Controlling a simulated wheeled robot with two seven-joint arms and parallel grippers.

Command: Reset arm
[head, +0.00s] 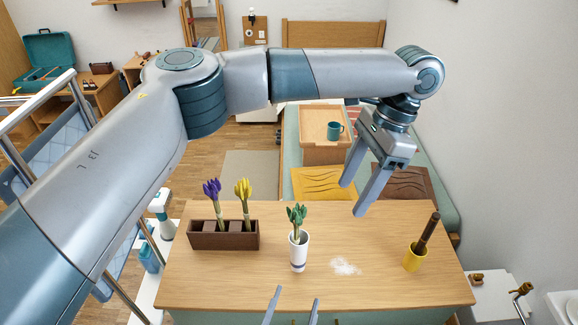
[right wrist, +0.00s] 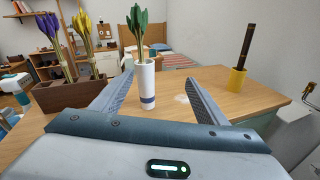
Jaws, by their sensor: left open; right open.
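My left arm reaches across the head view from the left. My left gripper (head: 352,199) hangs from its end, fingers spread and empty, above the back right part of the wooden table (head: 300,292). My right gripper (head: 290,304) shows only its fingertips at the bottom of the head view, apart and empty, by the table's front edge. In the right wrist view its two fingers (right wrist: 160,90) are spread wide. A white vase (right wrist: 145,85) with a green plant stands upright beyond them and appears between them; the fingers do not touch it visibly.
On the table stand a brown planter (head: 224,241) with purple and yellow flowers, the white vase (head: 299,252), and a yellow cup (head: 414,258) holding a dark stick. White powder (head: 345,266) lies between vase and cup. A teal mug (head: 334,130) sits on a wooden tray behind.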

